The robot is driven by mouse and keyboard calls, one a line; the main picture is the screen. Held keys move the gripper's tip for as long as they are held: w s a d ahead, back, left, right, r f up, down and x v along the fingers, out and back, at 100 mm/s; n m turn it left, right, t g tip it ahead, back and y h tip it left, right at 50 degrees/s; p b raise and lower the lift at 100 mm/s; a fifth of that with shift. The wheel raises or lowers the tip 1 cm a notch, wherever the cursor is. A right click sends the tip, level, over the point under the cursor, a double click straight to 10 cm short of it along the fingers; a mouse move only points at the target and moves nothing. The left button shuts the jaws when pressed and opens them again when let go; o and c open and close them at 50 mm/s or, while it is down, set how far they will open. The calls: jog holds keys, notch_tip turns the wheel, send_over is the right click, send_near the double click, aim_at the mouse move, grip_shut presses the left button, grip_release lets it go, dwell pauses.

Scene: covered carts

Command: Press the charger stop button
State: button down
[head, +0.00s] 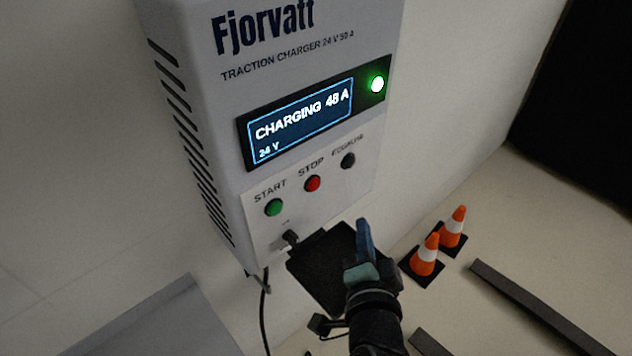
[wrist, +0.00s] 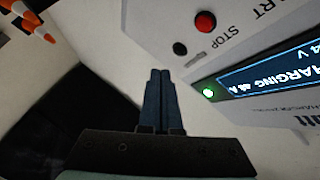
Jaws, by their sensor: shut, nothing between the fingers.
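The charger (head: 300,110) is a light grey wall box with a lit display (head: 303,115) reading "CHARGING 48 A, 24 V". The red stop button (head: 312,183) sits on its lower panel, between the green start button (head: 275,207) and a dark button (head: 348,160). In the wrist view the red stop button (wrist: 206,22) is at the upper right. My gripper (head: 363,228) is below and right of the stop button in the head view, apart from it. Its blue fingers are together and empty, and in the wrist view the fingertips (wrist: 160,72) point near the dark button (wrist: 180,48).
A green lamp (head: 377,84) glows beside the display. A plug and cable (head: 290,238) hang from the panel's lower edge. Two orange cones (head: 426,256) stand on the floor at the right, near dark floor strips (head: 530,300). A grey surface (head: 160,325) is at lower left.

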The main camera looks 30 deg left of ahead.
aim_at(314, 184)
jog(key=shift+a, duration=0.15)
jog(key=w+a+p, duration=0.2)
jog(key=w+a, duration=0.1)
jog(key=a, duration=0.5)
jog(key=shift+p, duration=0.3)
jog(key=shift+w+a+r, duration=0.1)
dwell(1.6)
jog(key=shift+w+a, duration=0.1)
jog(key=shift+a, duration=0.2)
jog(key=shift+w+a+p, duration=0.15)
jog(key=shift+a+p, duration=0.15)
jog(key=shift+a, duration=0.15)
dwell(0.7)
jog(key=shift+d, duration=0.1)
jog(key=shift+s+d, duration=0.35)
jog(key=shift+d, duration=0.4)
